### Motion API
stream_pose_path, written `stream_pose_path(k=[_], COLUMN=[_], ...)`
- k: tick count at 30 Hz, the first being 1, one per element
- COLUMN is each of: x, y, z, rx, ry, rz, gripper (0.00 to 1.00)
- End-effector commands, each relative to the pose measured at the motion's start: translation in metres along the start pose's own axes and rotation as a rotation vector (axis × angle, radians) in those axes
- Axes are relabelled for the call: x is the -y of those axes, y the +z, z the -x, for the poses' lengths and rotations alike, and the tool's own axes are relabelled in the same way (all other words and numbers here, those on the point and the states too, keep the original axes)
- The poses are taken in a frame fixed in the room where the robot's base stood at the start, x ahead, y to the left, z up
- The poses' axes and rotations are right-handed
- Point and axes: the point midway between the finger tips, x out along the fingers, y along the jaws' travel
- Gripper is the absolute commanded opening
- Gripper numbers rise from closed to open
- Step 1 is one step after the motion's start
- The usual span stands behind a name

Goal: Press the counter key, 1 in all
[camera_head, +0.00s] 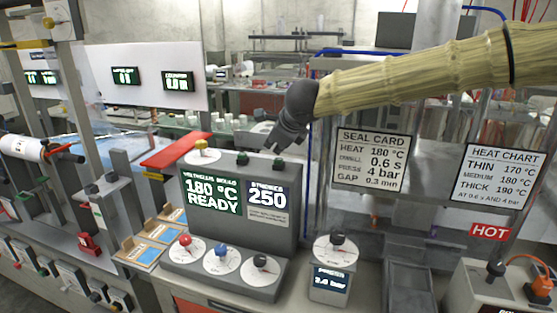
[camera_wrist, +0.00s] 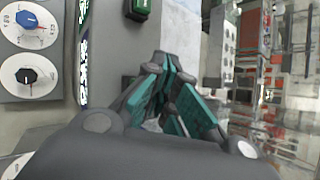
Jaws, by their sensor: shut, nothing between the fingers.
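A grey console (camera_head: 235,232) carries a screen (camera_head: 238,205) reading 180 °C READY and, apparently, STROKES 250. Two small dark keys with green tops sit on its upper edge, a left key (camera_head: 243,158) and a right key (camera_head: 279,164). I cannot read a label showing which is the counter key. My gripper (camera_head: 272,147) is shut and empty, pointing down just above the right key; I see a small gap and no clear contact. In the wrist view my gripper (camera_wrist: 165,66) shows closed fingers, with one green key (camera_wrist: 138,9) beyond the tips at the top.
Red, blue and black dials (camera_head: 222,258) line the console's front. A pressure unit (camera_head: 330,285) stands at right. The seal card (camera_head: 371,160) hangs close right of my gripper.

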Motion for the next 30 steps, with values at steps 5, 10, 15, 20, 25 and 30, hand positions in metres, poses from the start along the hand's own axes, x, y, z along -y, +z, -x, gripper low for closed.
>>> stream_pose_path(k=[5,10,15,20,25,30], x=[0.0000,-0.0012,-0.0041,-0.0047,-0.0046,-0.0049], y=[0.0000,-0.0011,-0.0035,-0.0041,-0.0040,-0.0043], z=[0.0000,-0.0015,-0.0049,-0.0057,-0.0057,-0.0062], rx=[0.000,0.000,-0.001,0.000,0.000,0.000], ry=[0.000,0.000,0.001,0.000,0.000,0.000], rz=[0.000,0.000,0.001,0.000,0.000,0.000], gripper=[0.00,0.00,0.00,0.00,0.00,0.00])
